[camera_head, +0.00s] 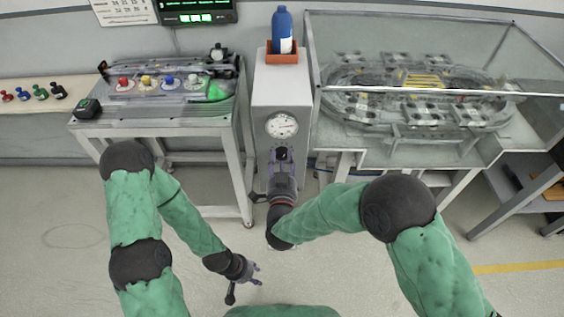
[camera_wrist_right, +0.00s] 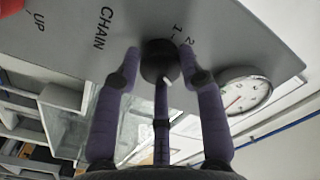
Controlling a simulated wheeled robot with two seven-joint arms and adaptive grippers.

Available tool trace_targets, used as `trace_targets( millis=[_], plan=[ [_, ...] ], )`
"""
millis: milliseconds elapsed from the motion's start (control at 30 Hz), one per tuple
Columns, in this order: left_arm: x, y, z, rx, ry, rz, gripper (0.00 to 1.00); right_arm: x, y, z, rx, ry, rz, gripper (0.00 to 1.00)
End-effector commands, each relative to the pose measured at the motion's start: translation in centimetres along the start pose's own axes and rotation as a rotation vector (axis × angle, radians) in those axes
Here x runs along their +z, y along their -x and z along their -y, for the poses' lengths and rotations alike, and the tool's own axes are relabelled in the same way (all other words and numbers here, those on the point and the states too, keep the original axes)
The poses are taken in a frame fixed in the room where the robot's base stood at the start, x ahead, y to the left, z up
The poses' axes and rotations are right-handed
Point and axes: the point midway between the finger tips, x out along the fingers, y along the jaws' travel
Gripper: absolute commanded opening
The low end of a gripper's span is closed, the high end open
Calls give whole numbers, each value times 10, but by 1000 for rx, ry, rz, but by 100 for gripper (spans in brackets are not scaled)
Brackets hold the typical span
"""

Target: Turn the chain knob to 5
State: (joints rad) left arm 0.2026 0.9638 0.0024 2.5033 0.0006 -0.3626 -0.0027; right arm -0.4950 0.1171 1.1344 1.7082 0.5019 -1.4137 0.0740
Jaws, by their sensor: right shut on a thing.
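The chain knob (camera_wrist_right: 158,62) is black and round, with a white mark on its lower side in the right wrist view. It sits on a grey panel (camera_wrist_right: 75,35) marked "CHAIN", with the numbers 1 and 2 showing at the knob's upper right; other numbers are hidden. My right gripper (camera_wrist_right: 160,65) is shut on the knob, with purple fingers around it. In the head view this gripper (camera_head: 282,155) is at the front of the grey cabinet (camera_head: 265,92), below the gauge. My left gripper (camera_head: 254,274) is low over the floor, empty, fingers apart.
A round gauge (camera_head: 282,125) is on the cabinet, close beside my right fingers; it also shows in the right wrist view (camera_wrist_right: 246,94). A blue bottle (camera_head: 282,30) stands on top. A glass-walled ring track (camera_head: 420,90) is at right, a button table (camera_head: 155,123) at left.

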Motion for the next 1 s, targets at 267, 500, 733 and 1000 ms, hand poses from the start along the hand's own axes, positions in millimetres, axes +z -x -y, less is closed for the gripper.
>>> trace_targets(
  millis=[267, 500, 733, 1000],
  plan=[
    [0, -1, 0, 0, 0, 0, 40, 6, 3, -2, 2, -9, 16, 7],
    [0, -1, 0, 0, 0, 0, 40, 6, 3, -2, 2, -8, 17, 54],
    [0, -1, 0, 0, 0, 0, 40, 3, 2, -1, 1, -10, 9, 64],
    [0, -1, 0, 0, 0, 0, 40, 2, 9, 0, -1, -12, 6, 64]
  ],
)
